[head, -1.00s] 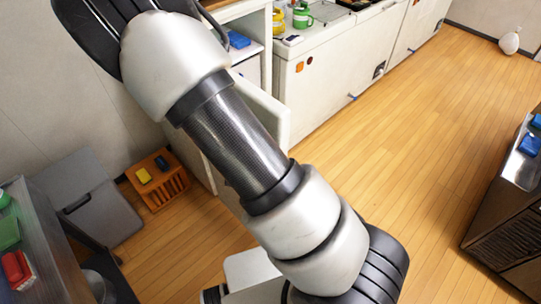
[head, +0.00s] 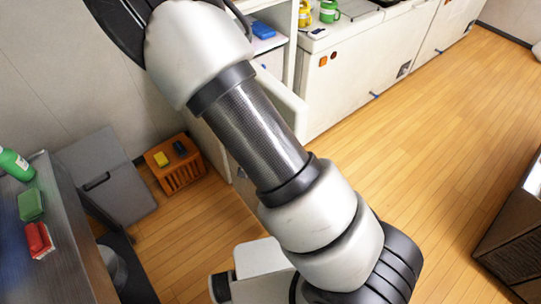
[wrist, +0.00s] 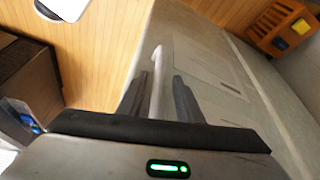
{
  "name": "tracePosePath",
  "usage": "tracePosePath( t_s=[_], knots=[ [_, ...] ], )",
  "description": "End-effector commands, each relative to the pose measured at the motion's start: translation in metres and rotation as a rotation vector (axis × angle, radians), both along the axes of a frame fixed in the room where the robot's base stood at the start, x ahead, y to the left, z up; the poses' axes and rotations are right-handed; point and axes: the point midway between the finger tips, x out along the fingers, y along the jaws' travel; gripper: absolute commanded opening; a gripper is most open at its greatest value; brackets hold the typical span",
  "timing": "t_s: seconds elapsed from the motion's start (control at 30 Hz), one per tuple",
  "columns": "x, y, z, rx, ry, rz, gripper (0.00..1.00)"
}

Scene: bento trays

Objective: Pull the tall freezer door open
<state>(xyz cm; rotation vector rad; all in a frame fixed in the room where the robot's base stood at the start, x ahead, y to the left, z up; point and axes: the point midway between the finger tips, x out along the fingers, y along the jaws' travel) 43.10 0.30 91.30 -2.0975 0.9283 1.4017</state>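The tall freezer's pale door (head: 285,95) stands out from the freezer body in the head view, partly hidden behind my arm. Shelves show in the freezer body (head: 293,45) beside it. In the wrist view the door face (wrist: 205,65) has a paper sheet on it and a white upright handle (wrist: 157,75). My gripper (wrist: 160,95) has its fingers on either side of the handle. They are apart, with a gap showing at the right finger; contact cannot be told. The gripper is out of sight in the head view.
An orange crate (head: 182,177) and a grey panel (head: 120,190) stand by the left wall. A counter (head: 65,235) is at the left edge, a dark cabinet (head: 510,240) at the right. White chest units (head: 350,85) line the back. Wooden floor is clear at right.

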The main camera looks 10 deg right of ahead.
Motion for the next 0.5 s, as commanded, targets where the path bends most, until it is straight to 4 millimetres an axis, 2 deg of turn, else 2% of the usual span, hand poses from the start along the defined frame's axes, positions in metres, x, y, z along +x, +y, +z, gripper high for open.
tracePosePath(
  t_s=[0.17,0.5],
  knots=[
    [-0.004,0.007,0.021,0.0,-0.004,0.003,0.33],
    [-0.026,0.032,0.1,0.001,-0.003,0.008,0.33]
  ],
)
